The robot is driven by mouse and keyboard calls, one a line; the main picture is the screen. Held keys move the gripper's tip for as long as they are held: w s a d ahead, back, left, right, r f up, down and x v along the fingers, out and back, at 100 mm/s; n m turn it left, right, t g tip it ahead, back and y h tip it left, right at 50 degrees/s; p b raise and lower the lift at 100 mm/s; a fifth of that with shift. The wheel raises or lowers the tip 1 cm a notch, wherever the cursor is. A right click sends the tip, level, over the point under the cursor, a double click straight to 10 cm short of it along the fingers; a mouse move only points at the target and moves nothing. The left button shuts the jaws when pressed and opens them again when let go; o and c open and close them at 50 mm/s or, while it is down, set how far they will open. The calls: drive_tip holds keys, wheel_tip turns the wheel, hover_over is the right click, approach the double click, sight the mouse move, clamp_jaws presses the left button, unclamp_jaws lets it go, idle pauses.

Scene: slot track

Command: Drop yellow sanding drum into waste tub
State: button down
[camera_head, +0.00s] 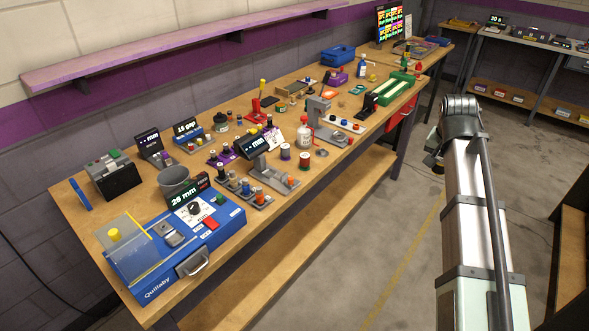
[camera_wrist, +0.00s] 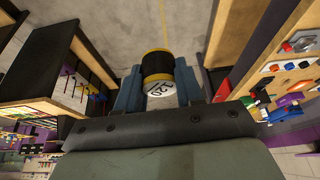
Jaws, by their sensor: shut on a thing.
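In the wrist view my gripper (camera_wrist: 158,84) is shut on the yellow sanding drum (camera_wrist: 157,64). The drum has a dark middle, yellow bands and a white end face with black figures. It is held over the floor, clear of the bench. In the head view my arm's end hangs over the aisle to the right of the bench, and the fingers are mostly hidden behind the arm. A grey round open tub (camera_head: 174,183), which looks like the waste tub, stands on the near left of the bench, far from my gripper. Its inside is only partly seen.
The wooden bench (camera_head: 300,213) is crowded with small tools, spools and signs. A blue machine (camera_head: 150,268) with a clear cover and a "26 mm" display (camera_head: 187,192) stand near the tub. A blue bin (camera_head: 338,55) is farther back. The aisle floor (camera_head: 390,230) is clear.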

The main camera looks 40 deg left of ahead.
drive_tip(key=s+a+n, duration=0.1)
drive_tip(key=s+a, duration=0.1)
drive_tip(key=a, duration=0.8)
drive_tip(key=s+a+n, duration=0.1)
drive_tip(key=s+a, duration=0.1)
drive_tip(key=a, duration=0.7)
drive_tip(key=n+g+y, duration=0.1)
drive_tip(key=n+y, duration=0.2)
drive_tip(key=n, duration=0.4)
approach(174, 172)
drive_tip(key=d, duration=0.3)
drive_tip(key=shift+w+f, duration=0.15)
drive_tip(key=shift+f, duration=1.05)
drive_tip(key=shift+w+f, duration=0.2)
drive_tip(key=shift+f, duration=1.05)
drive_tip(key=c, duration=0.6)
unclamp_jaws()
